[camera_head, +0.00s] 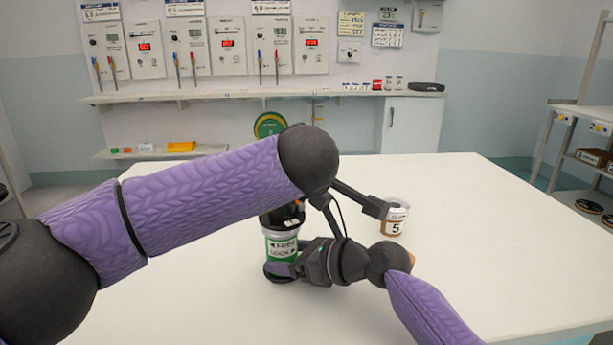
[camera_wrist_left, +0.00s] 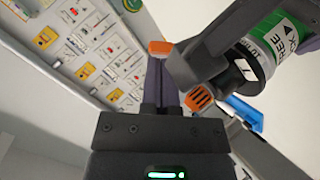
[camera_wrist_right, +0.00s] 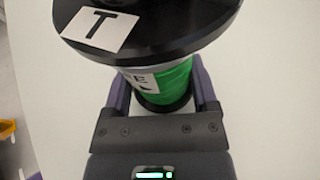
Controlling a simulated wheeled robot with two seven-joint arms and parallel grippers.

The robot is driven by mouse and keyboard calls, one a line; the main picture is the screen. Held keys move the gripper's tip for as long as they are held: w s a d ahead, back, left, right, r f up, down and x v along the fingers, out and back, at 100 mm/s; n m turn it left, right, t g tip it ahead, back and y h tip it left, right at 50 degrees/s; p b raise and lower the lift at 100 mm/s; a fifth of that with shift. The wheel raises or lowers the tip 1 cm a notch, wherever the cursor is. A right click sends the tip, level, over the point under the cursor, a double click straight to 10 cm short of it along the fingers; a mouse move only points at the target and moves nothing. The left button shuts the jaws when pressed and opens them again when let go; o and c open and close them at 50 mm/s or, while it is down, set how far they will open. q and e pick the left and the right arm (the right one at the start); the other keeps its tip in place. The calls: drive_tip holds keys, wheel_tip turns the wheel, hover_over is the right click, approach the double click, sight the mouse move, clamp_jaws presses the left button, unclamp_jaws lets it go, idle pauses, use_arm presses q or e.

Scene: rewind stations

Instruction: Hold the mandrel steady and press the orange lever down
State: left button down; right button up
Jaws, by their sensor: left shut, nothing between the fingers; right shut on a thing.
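The mandrel (camera_head: 281,245) stands upright on the white table, with a green band, a white FREE/LOCK label and a black top. My right gripper (camera_wrist_right: 163,90) is shut around its lower part; its wrist view shows the black flange with a T tag above the fingers. The orange lever's ridged pad (camera_wrist_left: 200,98) shows beside the mandrel in the left wrist view. My left gripper (camera_wrist_left: 160,62) is shut and empty, its purple fingertips close to the pad; contact cannot be told. A second orange piece (camera_wrist_left: 160,47) is at the fingertips. My left arm hides much of this area in the head view.
A clear cup with brown contents and a 5 label (camera_head: 396,220) stands right of the mandrel, close to my arms. The white table (camera_head: 490,220) is clear at the right. Wall panels and a shelf (camera_head: 250,94) are behind; racks stand at the far right.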

use_arm(q)
drive_tip(key=shift+w+d+f+m+g+y, duration=0.15)
drive_tip(key=shift+w+d+m+g+y, duration=0.05)
drive_tip(key=shift+d+m+g+y, duration=0.3)
drive_tip(key=shift+w+d+f+m+g+y, duration=0.1)
drive_tip(key=shift+w+d+m+g+y, duration=0.15)
drive_tip(key=shift+m+g+y, duration=0.25)
drive_tip(key=shift+s+a+r, duration=0.1)
drive_tip(key=shift+s+a, duration=0.35)
drive_tip(key=shift+a, duration=0.25)
drive_tip(key=r, duration=0.1)
drive_tip(key=s+a+r, duration=0.1)
drive_tip(key=r, duration=0.2)
drive_tip(key=shift+s+a+r, duration=0.15)
drive_tip(key=shift+s+a, duration=0.2)
drive_tip(key=v, duration=0.9)
drive_tip(key=shift+s, duration=0.1)
